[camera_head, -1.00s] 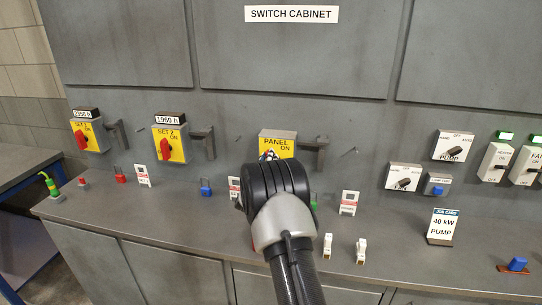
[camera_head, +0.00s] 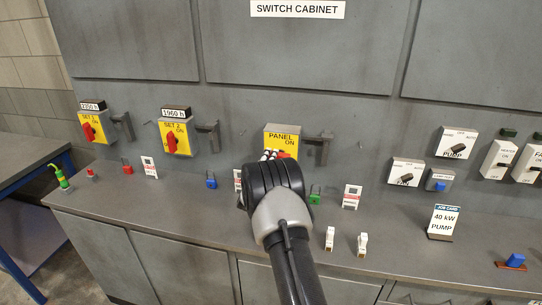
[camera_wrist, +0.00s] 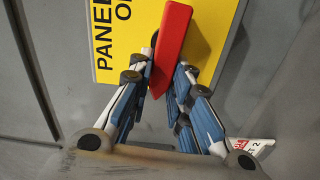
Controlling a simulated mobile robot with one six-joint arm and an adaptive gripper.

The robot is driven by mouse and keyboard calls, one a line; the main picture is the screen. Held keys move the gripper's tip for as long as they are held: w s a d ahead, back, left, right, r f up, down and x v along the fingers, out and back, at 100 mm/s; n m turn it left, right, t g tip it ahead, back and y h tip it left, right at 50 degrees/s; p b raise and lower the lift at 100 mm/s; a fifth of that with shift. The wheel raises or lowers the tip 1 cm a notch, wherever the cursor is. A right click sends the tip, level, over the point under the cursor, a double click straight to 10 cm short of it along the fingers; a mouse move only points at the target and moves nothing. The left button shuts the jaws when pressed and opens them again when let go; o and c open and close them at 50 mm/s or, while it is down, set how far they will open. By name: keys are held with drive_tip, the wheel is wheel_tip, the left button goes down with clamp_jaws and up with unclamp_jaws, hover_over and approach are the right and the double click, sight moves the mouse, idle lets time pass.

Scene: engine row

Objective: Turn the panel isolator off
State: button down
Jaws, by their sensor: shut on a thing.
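The panel isolator (camera_head: 284,134) is a yellow plate marked PANEL ON on a grey box, on the cabinet's upright face. In the wrist view its yellow plate (camera_wrist: 128,38) appears turned on its side. Its red handle (camera_wrist: 172,42) lies roughly along the line of the lettering. My gripper (camera_wrist: 158,85) is shut on the handle's near end, with a blue-grey finger on each side. In the head view my gripper (camera_head: 270,155) and wrist cover the lower plate and most of the handle.
A bracket (camera_head: 319,146) sticks out right of the isolator. The SET 1 (camera_head: 93,128) and SET 2 (camera_head: 176,138) isolators are to the left, red handles upright. Padlocks and tags, including a green padlock (camera_head: 315,196), stand on the ledge below. Two white pieces (camera_head: 330,239) stand nearer.

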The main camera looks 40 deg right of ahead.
drive_tip(key=shift+f+n, duration=0.15)
drive_tip(key=shift+n, duration=0.35)
drive_tip(key=c, duration=1.5)
unclamp_jaws()
drive_tip(key=v, duration=1.2)
